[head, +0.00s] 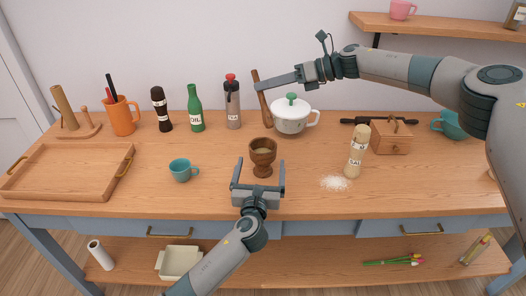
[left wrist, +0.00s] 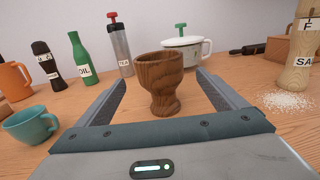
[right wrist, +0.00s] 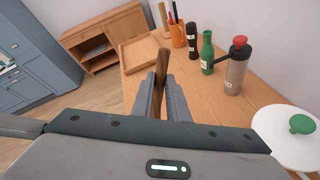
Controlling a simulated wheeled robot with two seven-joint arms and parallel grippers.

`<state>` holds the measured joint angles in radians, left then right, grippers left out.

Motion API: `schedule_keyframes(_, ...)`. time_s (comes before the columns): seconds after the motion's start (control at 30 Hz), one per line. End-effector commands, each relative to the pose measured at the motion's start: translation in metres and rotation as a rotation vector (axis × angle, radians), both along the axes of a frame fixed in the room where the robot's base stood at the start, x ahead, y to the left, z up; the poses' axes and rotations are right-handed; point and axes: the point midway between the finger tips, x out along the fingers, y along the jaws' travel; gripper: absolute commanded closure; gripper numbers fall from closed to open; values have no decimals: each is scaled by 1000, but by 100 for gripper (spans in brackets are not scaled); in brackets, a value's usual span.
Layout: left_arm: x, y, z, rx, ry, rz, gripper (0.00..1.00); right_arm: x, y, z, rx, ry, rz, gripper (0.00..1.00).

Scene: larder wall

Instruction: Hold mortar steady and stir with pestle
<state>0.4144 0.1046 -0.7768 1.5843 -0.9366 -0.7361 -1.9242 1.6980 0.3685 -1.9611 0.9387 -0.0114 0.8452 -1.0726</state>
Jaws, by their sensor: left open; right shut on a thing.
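The mortar (head: 263,157) is a dark wooden goblet-shaped cup standing upright on the worktop; it also shows in the left wrist view (left wrist: 160,85). The pestle (head: 264,110) is a long brown wooden stick, nearly upright and slightly tilted. My right gripper (head: 259,86) is shut on its upper part, behind the mortar and left of the white pot. The pestle shows between the fingers in the right wrist view (right wrist: 161,72). Whether its lower end touches the worktop is unclear.
The white pot (head: 289,121) stands close right of the pestle. A teal cup (head: 181,171) is left of the mortar. The salt shaker (head: 356,155) and spilled salt (head: 335,183) are right.

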Motion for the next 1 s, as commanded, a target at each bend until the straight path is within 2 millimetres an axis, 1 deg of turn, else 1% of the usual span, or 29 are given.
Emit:
schedule_keyframes(0.17, 21, -2, 1, -1, 0, 1, 9, 0, 0, 0, 0, 0, 0, 100)
schedule_keyframes(0.4, 59, -6, 1, 0, 0, 2, 9, 0, 0, 0, 0, 0, 0, 100)
schedule_keyframes(0.6, 87, -8, 1, 0, 0, 1, 9, 0, 0, 0, 0, 0, 0, 100)
schedule_keyframes(0.8, 103, -10, 0, 0, 0, 1, 9, 0, 0, 0, 0, 0, 0, 100)
schedule_keyframes(1.0, 108, -10, 0, -1, 1, 0, 9, 0, 0, 0, 0, 0, 0, 100)
